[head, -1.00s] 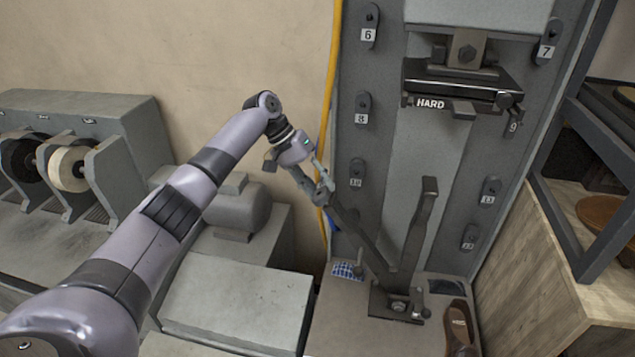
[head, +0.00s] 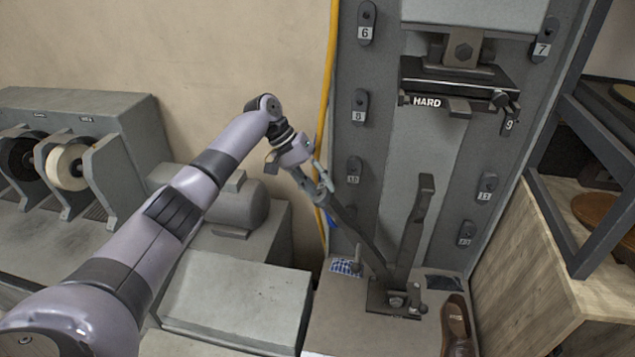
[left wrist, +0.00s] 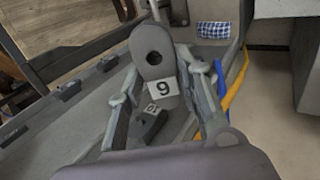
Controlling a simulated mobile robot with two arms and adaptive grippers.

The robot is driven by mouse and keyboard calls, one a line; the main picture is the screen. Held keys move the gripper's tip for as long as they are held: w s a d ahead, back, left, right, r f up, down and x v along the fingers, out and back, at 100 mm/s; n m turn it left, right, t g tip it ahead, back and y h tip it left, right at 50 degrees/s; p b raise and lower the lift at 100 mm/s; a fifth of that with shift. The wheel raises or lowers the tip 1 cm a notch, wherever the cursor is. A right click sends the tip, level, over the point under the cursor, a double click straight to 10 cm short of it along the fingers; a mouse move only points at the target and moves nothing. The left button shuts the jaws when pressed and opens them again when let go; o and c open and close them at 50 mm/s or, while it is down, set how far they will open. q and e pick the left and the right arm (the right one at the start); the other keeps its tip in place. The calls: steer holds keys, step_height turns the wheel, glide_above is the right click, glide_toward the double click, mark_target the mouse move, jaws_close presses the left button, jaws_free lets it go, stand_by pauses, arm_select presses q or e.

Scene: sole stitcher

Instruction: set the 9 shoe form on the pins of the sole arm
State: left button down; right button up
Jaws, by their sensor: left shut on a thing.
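The 9 shoe form (left wrist: 153,48) is a grey sole-shaped plate with a dark hole and a white 9 label, seen in the left wrist view. My left gripper (left wrist: 160,65) is shut on it, with a finger along each side. In the head view my left gripper (head: 323,184) is near the upper end of a dark slanted bar (head: 362,244), which rises from a base in front of the grey machine. I cannot tell if they touch. The bar may be the sole arm; its pins cannot be made out. My right gripper is not in view.
An upright dark lever (head: 414,225) rises from the same base. A HARD-marked block (head: 458,90) overhangs above. Numbered forms hang on the panel, including 10 (head: 353,170). A yellow hose (head: 328,90) runs beside it. A brown shoe (head: 456,325) lies at lower right.

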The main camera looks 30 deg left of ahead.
arm_select(q)
steer(key=shift+w+d+f+p, duration=0.1)
steer(key=shift+d+p, duration=0.05)
steer(key=shift+p, duration=0.15)
stand_by(0.7)
steer(key=c, duration=1.1)
jaws_free()
steer(key=shift+o, duration=0.2)
steer(key=shift+f, duration=0.15)
steer(key=v, duration=1.2)
